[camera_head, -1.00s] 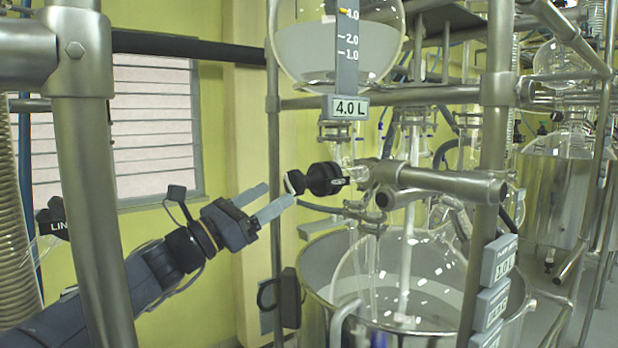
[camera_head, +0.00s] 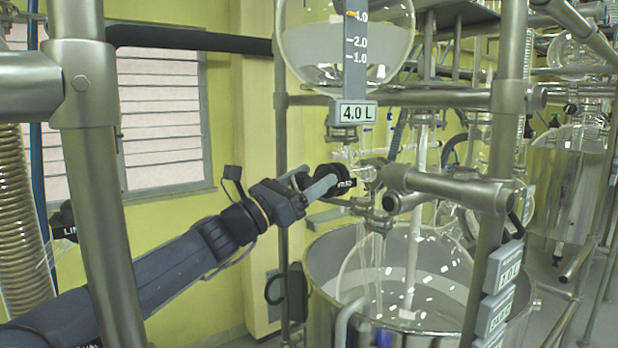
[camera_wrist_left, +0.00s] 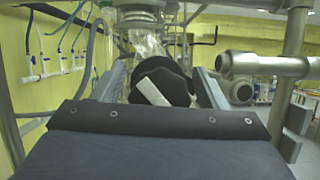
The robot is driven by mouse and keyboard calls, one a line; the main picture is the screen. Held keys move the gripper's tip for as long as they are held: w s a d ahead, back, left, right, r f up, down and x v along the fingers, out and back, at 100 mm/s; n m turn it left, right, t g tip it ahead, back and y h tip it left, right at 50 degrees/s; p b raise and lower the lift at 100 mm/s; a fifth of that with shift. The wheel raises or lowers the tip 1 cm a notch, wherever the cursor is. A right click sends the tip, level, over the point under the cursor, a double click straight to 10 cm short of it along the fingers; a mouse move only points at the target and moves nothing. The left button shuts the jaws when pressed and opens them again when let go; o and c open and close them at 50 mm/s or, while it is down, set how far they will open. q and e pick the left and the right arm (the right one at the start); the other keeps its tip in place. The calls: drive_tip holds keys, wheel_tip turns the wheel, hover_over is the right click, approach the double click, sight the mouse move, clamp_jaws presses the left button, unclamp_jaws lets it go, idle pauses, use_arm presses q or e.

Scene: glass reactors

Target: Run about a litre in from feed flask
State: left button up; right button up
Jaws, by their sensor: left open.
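The feed flask (camera_head: 300,45) is a round glass vessel at the top of the head view, with a grey scale strip in front. A pale band shows low in it; the exact liquid level is hard to read. A grey sign (camera_head: 356,113) below reads 4.0 L. Under it is a black valve knob (camera_head: 342,172), partly covered by my left gripper (camera_head: 318,184). In the left wrist view the knob (camera_wrist_left: 176,80) has a white bar and sits between the open fingers; contact cannot be told. My right gripper is out of view.
A steel pot (camera_head: 318,245) with a glass vessel (camera_head: 440,262) inside stands below. A steel upright (camera_head: 95,200) stands in front of my left arm. A horizontal steel bar (camera_head: 450,188) runs right of the knob. Grey signs (camera_head: 503,268) hang on the right upright.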

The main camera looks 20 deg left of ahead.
use_arm(q)
drive_tip(key=shift+c, duration=0.2)
drive_tip(key=c, duration=1)
drive_tip(key=shift+o, duration=0.2)
drive_tip(key=shift+m, duration=0.5)
drive_tip(key=m+g+h+b, duration=0.1)
drive_tip(key=m, duration=0.1)
drive_tip(key=shift+s+f+m+h, duration=0.1)
drive_tip(key=shift+m+h, duration=0.2)
drive_tip(key=m, duration=0.2)
drive_tip(key=m+g+h+b, duration=0.1)
drive_tip(key=shift+d+m+g, duration=0.15)
drive_tip(key=shift+m+g, duration=0.15)
drive_tip(key=shift+m, duration=0.1)
drive_tip(key=m+g+h, duration=0.1)
drive_tip(key=m, duration=0.2)
drive_tip(key=shift+m+g, duration=0.3)
drive_tip(key=shift+s+d+f+m+g, duration=0.1)
drive_tip(key=shift+m+g, duration=0.3)
drive_tip(key=shift+m, duration=0.5)
drive_tip(key=shift+d+m+g, duration=0.1)
drive_tip(key=shift+m+g, duration=0.3)
drive_tip(key=shift+m, duration=0.5)
drive_tip(key=shift+m, duration=0.3)
